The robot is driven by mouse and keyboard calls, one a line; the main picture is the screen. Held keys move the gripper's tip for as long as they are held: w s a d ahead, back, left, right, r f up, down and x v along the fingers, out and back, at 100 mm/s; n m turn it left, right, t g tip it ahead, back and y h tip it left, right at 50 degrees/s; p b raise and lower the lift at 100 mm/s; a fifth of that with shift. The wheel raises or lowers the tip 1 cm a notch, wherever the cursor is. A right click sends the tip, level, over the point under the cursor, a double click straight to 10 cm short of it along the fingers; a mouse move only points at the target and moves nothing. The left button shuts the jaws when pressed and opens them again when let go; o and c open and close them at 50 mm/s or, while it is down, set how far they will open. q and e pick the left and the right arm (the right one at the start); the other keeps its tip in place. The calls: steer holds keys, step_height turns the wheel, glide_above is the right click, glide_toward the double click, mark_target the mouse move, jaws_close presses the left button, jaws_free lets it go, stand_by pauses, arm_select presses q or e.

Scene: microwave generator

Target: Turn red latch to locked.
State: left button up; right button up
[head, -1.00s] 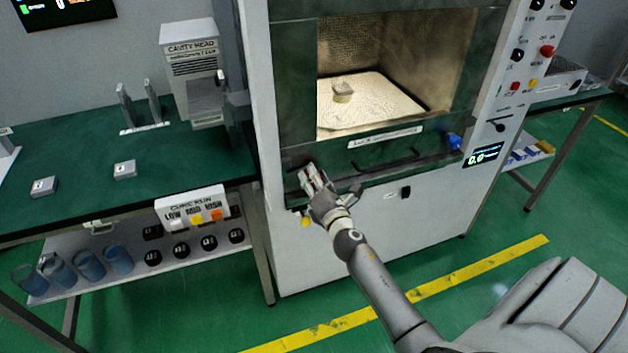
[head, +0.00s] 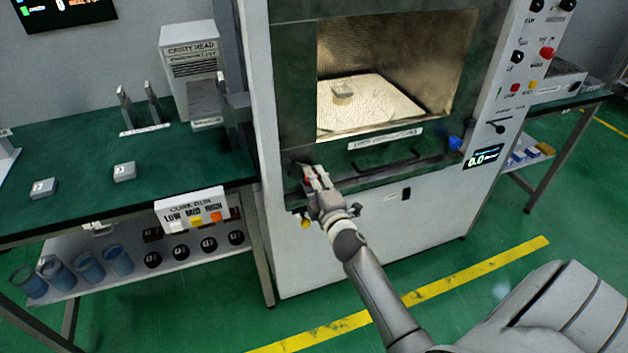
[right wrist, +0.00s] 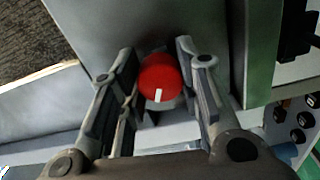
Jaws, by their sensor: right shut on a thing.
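The red latch (right wrist: 160,78) is a round red knob with a short white mark. In the right wrist view it sits between the two fingers of my right gripper, and its mark points toward the bottom of the picture. My right gripper (head: 314,177) is shut on it at the lower left of the microwave generator (head: 345,240) front, below the cavity opening. In the head view the fingers hide most of the latch, and only a little red shows. My left gripper is not in view.
A blue knob (head: 454,143) and a control panel (head: 515,70) are to the right. A green bench (head: 80,200) with small blocks stands at the left. The floor in front is clear.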

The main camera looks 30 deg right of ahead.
steer(key=shift+f+m, duration=0.1)
steer(key=shift+m, duration=0.4)
steer(key=o, duration=1.1)
steer(key=shift+c, duration=0.2)
steer(key=shift+s, duration=0.15)
steer(key=v, duration=1.1)
steer(key=shift+s, duration=0.4)
